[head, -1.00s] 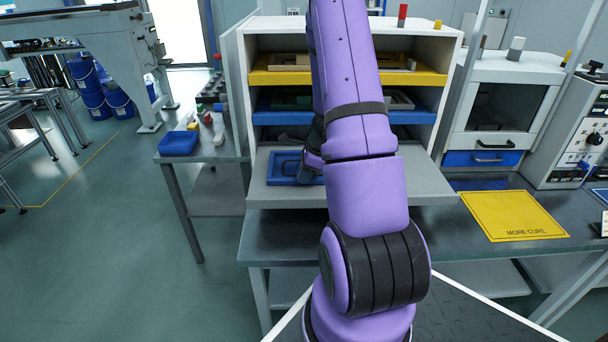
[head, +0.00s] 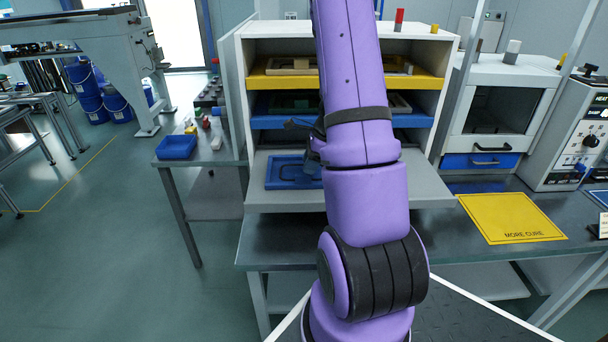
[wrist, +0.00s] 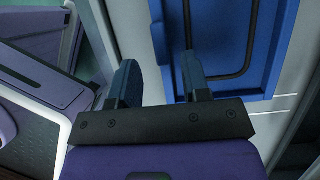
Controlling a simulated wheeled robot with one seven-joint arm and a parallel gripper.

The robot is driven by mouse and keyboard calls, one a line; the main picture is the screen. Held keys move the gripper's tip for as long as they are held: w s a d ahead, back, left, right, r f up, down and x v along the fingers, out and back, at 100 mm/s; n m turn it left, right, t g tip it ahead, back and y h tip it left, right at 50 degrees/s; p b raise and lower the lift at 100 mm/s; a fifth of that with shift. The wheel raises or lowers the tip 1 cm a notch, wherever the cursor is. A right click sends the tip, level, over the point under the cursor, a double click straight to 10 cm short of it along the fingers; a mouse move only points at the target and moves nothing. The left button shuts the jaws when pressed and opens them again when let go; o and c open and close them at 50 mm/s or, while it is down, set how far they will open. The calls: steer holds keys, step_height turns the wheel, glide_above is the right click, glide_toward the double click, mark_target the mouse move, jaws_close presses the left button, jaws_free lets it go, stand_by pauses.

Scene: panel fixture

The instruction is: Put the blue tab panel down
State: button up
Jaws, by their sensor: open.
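The blue tab panel (head: 280,184) lies flat on the grey bottom shelf (head: 390,193) of the white rack. It is a blue plate with a dark looped line on its face, and my arm covers its right part in the head view. In the wrist view the panel (wrist: 227,40) fills the upper right, with grey shelf showing along its left edge. My gripper (wrist: 160,80) is open, with nothing held between its two blue fingers. The right finger overlaps the panel's edge in the picture; I cannot tell whether it touches. My arm mostly hides the gripper in the head view.
Above are a blue shelf (head: 285,122) and a yellow shelf (head: 285,80), both holding panels. A blue tray (head: 177,146) stands on the side table at left. A yellow "MORE CURE" mat (head: 510,217) lies clear on the right bench beside a white cabinet (head: 500,100).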

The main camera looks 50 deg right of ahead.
steer(key=v, duration=0.6)
steer(key=a+r+n, duration=1.3)
steer(key=a+r, duration=0.3)
steer(key=a, duration=0.3)
steer(key=s+a+r+n+t+h, duration=0.1)
steer(key=s+a+r+n+h, duration=0.2)
steer(key=s+a+r+n, duration=0.5)
steer(key=s+a+n, duration=0.4)
steer(key=a+n, duration=0.2)
steer(key=n, duration=0.1)
steer(key=shift+s+r+t, duration=0.2)
steer(key=shift+s+t, duration=0.15)
steer(key=shift+t, duration=0.05)
